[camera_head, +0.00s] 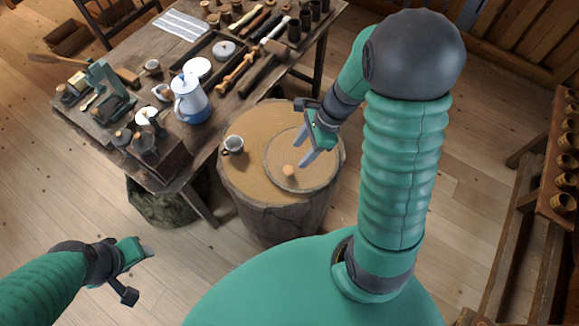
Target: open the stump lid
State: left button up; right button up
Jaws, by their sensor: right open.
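The tree stump (240,183) stands upright in the middle of the view. Its round wooden lid (275,150) lies flat on the stump top, toward the right side, with a small light knob (289,171) near its front. My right gripper (305,155) is over the lid, its two grey fingers apart and pointing down toward the knob. The fingers look empty; I cannot tell whether they touch the lid. My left gripper (148,252) is low at the left, over the floor and away from the stump; its jaw state is unclear.
A workbench (130,165) behind and left holds a blue and white pot (189,100), tools and turned pieces. A rack of spools (563,200) stands at the far right.

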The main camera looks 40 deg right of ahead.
aim_at(289, 169)
jog(key=x, duration=0.2)
jog(key=d+x, duration=0.1)
jog(key=x, duration=0.1)
jog(key=b+x, duration=0.1)
jog(key=x, duration=0.1)
jog(key=shift+d+f, duration=0.1)
jog(key=shift+f, duration=0.5)
jog(key=a, duration=0.1)
jog(key=a+f, duration=0.1)
jog(key=a, duration=0.1)
jog(key=shift+w+a+f, duration=0.1)
jog(key=shift+w+f, duration=0.05)
jog(key=shift+f, duration=0.05)
jog(key=shift+w+a, duration=0.1)
jog(key=shift+a, duration=0.05)
jog(key=shift+d+f, duration=0.15)
jog(key=shift+d, duration=0.75)
jog(key=c, duration=0.5)
jog(key=shift+d, duration=0.15)
jog(key=c, duration=0.3)
jog(key=shift+c, duration=1.2)
jog(key=shift+a, duration=0.5)
grip_shut()
pick_arm(q)
jog(key=shift+s+d+f, duration=0.15)
jog(key=shift+d+f, duration=0.2)
jog(key=shift+f, duration=0.35)
jog(key=shift+d, duration=0.2)
pick_arm(e)
jog(key=shift+d, duration=0.1)
